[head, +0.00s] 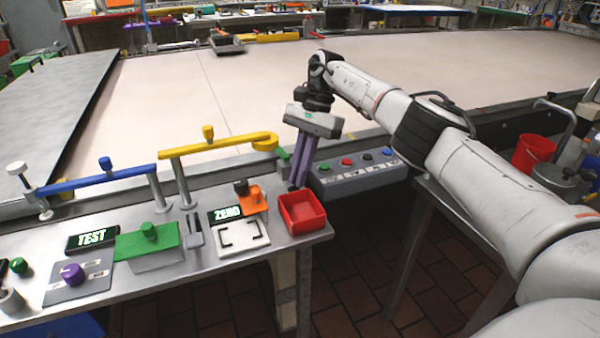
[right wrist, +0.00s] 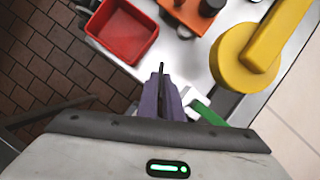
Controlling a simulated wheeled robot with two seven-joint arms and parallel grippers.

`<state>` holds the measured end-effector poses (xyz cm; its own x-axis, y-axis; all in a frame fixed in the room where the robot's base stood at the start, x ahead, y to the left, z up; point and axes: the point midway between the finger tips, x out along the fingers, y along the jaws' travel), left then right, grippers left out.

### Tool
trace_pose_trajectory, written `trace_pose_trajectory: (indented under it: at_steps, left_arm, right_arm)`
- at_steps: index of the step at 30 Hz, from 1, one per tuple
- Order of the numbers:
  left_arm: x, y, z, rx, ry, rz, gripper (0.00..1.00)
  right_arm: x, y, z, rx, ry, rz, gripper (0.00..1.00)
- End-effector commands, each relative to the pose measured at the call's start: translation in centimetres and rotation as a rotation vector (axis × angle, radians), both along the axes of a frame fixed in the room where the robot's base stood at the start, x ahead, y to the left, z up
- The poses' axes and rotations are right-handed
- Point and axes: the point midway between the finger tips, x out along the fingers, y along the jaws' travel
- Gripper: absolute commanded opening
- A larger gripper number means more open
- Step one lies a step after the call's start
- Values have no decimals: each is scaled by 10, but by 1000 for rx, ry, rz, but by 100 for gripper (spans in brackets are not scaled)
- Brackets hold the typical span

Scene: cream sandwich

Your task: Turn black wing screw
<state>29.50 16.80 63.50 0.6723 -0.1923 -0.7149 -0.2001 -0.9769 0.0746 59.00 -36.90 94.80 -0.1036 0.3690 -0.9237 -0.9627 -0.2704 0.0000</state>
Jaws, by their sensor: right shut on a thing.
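My right gripper (head: 294,186) points down at the right end of the steel bench, just behind the red bin. Its purple fingers (right wrist: 161,95) are close together, shut on a thin dark piece (right wrist: 161,72) that shows between the tips in the right wrist view. This piece looks like the black wing screw; its base is mostly hidden by the fingers. My left gripper is not in view.
The red bin (head: 302,212) stands at the bench corner, also in the right wrist view (right wrist: 122,30). An orange block (head: 253,199), a yellow lever (head: 218,145) and a ZERO display (head: 225,214) are left. A grey button box (head: 355,172) is right of the gripper.

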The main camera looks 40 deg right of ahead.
Motion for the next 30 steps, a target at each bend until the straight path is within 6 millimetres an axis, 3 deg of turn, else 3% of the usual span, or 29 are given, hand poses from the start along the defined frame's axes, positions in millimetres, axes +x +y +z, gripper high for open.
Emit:
trace_pose_trajectory:
  at_steps: [14, 15, 18, 26, 30]
  left_arm:
    - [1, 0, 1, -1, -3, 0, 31]
    - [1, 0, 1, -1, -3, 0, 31]
    - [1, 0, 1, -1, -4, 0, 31]
    - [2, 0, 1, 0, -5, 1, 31]
    - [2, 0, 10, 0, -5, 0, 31]
  right_arm:
    - [0, -1, 1, -2, -2, 14, 0]
    - [0, -1, 1, -2, -2, 14, 10]
    - [0, -1, 0, -2, -2, 14, 25]
    - [0, 0, 1, -1, 0, 13, 25]
    - [-2, -8, 11, -2, -1, 5, 25]
